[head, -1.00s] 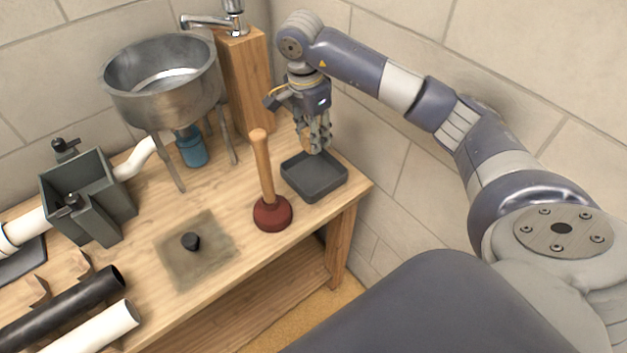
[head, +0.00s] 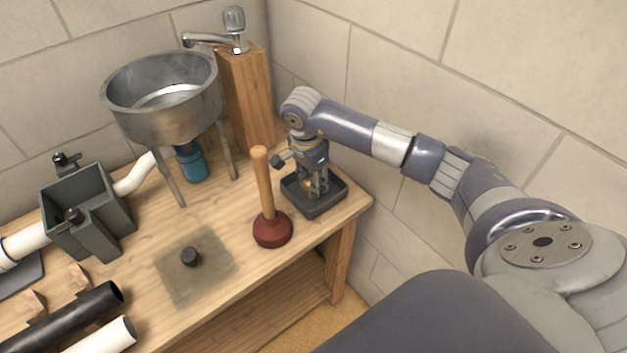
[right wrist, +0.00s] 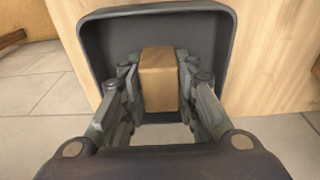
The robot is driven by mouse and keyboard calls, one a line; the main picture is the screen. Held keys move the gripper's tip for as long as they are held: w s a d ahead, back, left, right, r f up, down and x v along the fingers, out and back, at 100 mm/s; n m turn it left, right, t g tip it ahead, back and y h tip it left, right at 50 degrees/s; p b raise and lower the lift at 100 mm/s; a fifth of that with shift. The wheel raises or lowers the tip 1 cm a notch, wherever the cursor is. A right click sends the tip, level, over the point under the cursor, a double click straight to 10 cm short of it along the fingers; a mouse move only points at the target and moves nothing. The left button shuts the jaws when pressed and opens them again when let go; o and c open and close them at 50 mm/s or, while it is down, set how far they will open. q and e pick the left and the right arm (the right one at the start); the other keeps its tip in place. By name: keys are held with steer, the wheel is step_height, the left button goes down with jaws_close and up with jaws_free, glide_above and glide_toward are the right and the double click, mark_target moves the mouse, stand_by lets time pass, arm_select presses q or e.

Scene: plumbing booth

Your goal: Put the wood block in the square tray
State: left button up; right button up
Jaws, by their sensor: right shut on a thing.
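The square tray (head: 322,207) is dark grey with low walls and sits on the bench's right end. My right gripper (head: 318,192) points down into it. In the right wrist view the wood block (right wrist: 159,78), a plain brown block, is between the fingers of the right gripper (right wrist: 160,90), which is shut on it. The block is inside the outline of the tray (right wrist: 150,22); I cannot tell whether it touches the tray floor. In the head view the fingers and tray wall mostly hide the block. My left gripper is not in view.
A plunger (head: 268,205) with a wooden handle stands just left of the tray. A metal basin (head: 165,105) on legs and a wooden post with a tap (head: 245,95) stand behind. Pipes lie at the front left.

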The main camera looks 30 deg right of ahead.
mark_target(308, 181)
steer(key=shift+f, duration=0.15)
steer(key=o, duration=1.1)
steer(key=shift+c, duration=0.2)
steer(key=shift+r, duration=0.4)
step_height(308, 181, up, 12)
steer(key=a+b, duration=0.1)
steer(key=shift+a+f, duration=0.2)
steer(key=shift+a, duration=0.05)
